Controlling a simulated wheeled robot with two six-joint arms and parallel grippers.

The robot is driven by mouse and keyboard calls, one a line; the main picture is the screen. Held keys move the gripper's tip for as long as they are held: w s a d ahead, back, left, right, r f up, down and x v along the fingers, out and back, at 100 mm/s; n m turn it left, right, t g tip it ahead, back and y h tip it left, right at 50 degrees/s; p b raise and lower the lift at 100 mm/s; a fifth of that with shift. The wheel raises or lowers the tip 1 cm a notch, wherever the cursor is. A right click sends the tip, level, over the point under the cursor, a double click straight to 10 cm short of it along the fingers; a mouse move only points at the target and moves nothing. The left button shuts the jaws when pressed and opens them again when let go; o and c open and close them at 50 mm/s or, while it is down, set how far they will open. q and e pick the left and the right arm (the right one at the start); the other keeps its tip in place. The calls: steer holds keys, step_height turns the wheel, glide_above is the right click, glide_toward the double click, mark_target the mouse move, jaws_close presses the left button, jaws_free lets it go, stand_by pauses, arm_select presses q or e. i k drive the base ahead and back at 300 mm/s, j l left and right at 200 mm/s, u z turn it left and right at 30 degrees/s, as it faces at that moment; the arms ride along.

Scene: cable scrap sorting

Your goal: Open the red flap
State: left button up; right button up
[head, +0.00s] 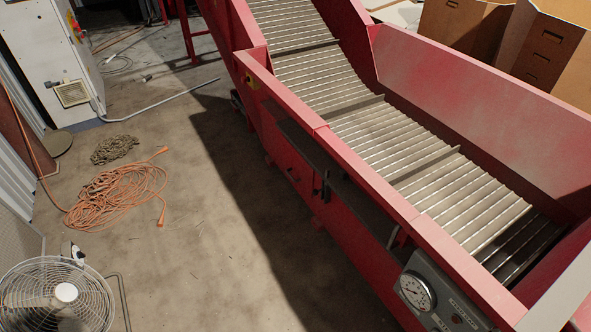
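A red conveyor machine (345,150) runs diagonally through the right half of the head view, with a slatted metal belt (400,135) between its red walls. Below its near rim, the side facing the floor has red panels (290,172) with small dark fittings, one like a handle (293,174) and one like a latch (323,188). I cannot tell which panel is the red flap, or whether any panel stands open. Neither of my grippers shows in this view.
Open concrete floor (200,260) lies left of the machine, partly shaded. Orange cable (120,195) and a darker coil (114,149) lie on it. A fan (55,295) stands bottom left, a white cabinet (45,60) top left. A gauge (417,291) sits on the near side; boxes (550,55) stand behind.

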mark_target(304, 172)
steer(key=i+j+z, duration=0.15)
steer(key=z, duration=1.1)
steer(key=i+j+z, duration=0.15)
steer(key=j+z, duration=0.25)
steer(key=j, duration=0.4)
steer(key=j+z, duration=0.35)
steer(key=j, duration=0.45)
steer(key=j+z, duration=0.4)
steer(key=j, duration=0.45)
steer(key=k, duration=0.05)
